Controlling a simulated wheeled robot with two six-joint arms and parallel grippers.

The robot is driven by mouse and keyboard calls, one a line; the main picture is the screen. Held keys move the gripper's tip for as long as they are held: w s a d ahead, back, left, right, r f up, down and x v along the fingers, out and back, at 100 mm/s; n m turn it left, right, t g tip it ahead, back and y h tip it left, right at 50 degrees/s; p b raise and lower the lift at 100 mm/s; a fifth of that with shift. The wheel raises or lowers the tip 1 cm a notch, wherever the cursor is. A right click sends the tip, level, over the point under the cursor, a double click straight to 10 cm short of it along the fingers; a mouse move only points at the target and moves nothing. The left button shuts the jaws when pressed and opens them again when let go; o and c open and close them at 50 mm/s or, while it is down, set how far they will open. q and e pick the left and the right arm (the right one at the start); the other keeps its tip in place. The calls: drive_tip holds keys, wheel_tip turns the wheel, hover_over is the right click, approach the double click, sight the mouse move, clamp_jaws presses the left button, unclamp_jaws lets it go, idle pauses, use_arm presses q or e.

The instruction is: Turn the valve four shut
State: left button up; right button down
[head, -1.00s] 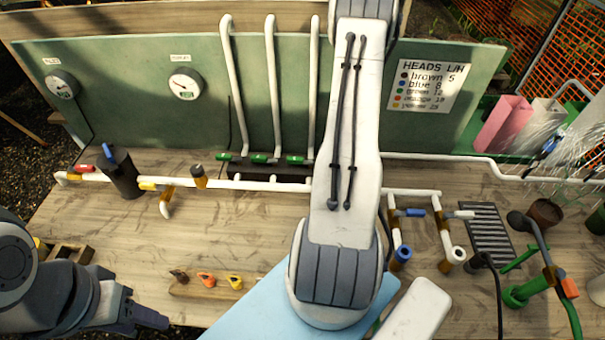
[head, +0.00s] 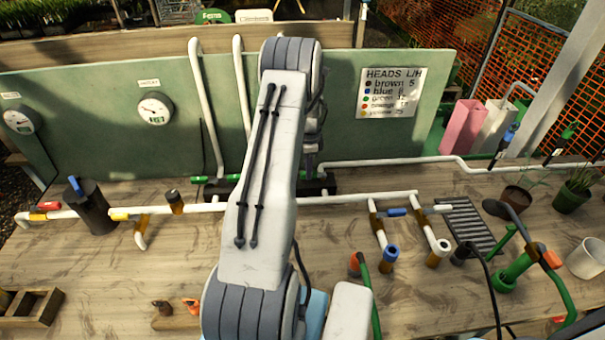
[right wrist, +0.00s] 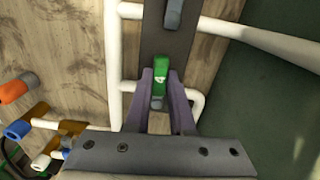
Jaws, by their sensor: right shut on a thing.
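Valve four's green handle (right wrist: 160,82), marked with a 4, sits between the two fingers of my right gripper (right wrist: 161,104) in the right wrist view. The gripper is shut on it. The handle lies along the line of the fingers, over the dark manifold bar (right wrist: 168,48). In the head view my right gripper (head: 312,166) reaches down to the right end of the dark manifold bar (head: 322,183), and the handle is hidden there. My left gripper is out of view.
White upright pipes (head: 205,110) rise behind the bar against the green backboard (head: 100,95). A white pipe (head: 355,198) runs along the bench in front. Blue- and brown-capped pipe ends, a black grate (head: 470,228) and hoses lie right.

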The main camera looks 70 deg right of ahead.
drive_tip(key=shift+w+d+m, duration=0.1)
drive_tip(key=shift+d+m, duration=0.15)
drive_tip(key=shift+m, duration=0.25)
drive_tip(key=c, duration=0.8)
unclamp_jaws()
drive_tip(key=shift+o, duration=0.2)
drive_tip(key=shift+r+b, duration=0.3)
drive_tip(key=shift+r, duration=0.1)
wheel_tip(320, 180, up, 10)
drive_tip(key=b, duration=0.2)
drive_tip(key=shift+f, duration=0.15)
